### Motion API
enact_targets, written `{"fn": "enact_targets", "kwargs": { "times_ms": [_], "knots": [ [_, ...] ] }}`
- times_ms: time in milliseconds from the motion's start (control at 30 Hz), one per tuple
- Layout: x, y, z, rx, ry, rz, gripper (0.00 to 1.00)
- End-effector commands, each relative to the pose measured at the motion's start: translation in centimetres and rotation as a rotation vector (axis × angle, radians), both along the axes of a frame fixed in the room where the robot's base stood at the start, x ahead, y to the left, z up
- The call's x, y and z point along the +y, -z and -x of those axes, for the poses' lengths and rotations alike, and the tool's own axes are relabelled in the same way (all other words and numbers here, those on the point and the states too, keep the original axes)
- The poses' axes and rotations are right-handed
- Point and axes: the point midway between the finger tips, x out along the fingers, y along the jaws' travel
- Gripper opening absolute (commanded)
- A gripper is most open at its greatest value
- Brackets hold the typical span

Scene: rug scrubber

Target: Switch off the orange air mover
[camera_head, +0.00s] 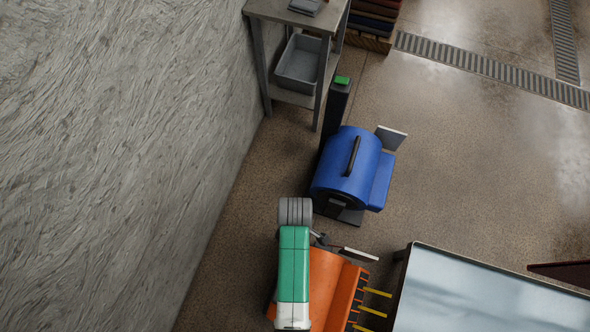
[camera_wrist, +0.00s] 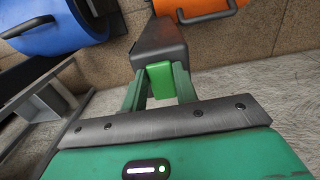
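The orange air mover (camera_head: 335,287) is at the bottom of the head view, partly covered by my green and white arm. It also shows at the top of the wrist view (camera_wrist: 192,8), with a dark handle. In the wrist view a dark post (camera_wrist: 158,42) with a green block (camera_wrist: 160,80) on its end stands close ahead of my gripper (camera_wrist: 159,76). My gripper's two green fingers are apart, one on each side of the green block. I cannot tell whether they touch it. In the head view my arm hides this post and my fingertips.
A blue air mover (camera_head: 346,170) stands above the orange one, beside another dark post with a green top (camera_head: 342,80). A rough wall (camera_head: 120,130) runs along the left. A shelf table (camera_head: 290,12) holds a grey bin (camera_head: 298,63). A grey-topped table (camera_head: 470,300) is at lower right.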

Motion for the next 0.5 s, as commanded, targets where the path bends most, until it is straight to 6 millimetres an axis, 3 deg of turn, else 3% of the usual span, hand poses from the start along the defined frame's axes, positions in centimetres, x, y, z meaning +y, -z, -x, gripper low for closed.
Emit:
{"fn": "enact_targets", "kwargs": {
  "times_ms": [133, 500],
  "knots": [
    [0.2, -0.3, 0.0, 0.010, -0.002, 0.023, 0.06],
    [1.1, -0.4, -0.4, 0.107, -0.001, 0.343, 0.06]
  ]
}}
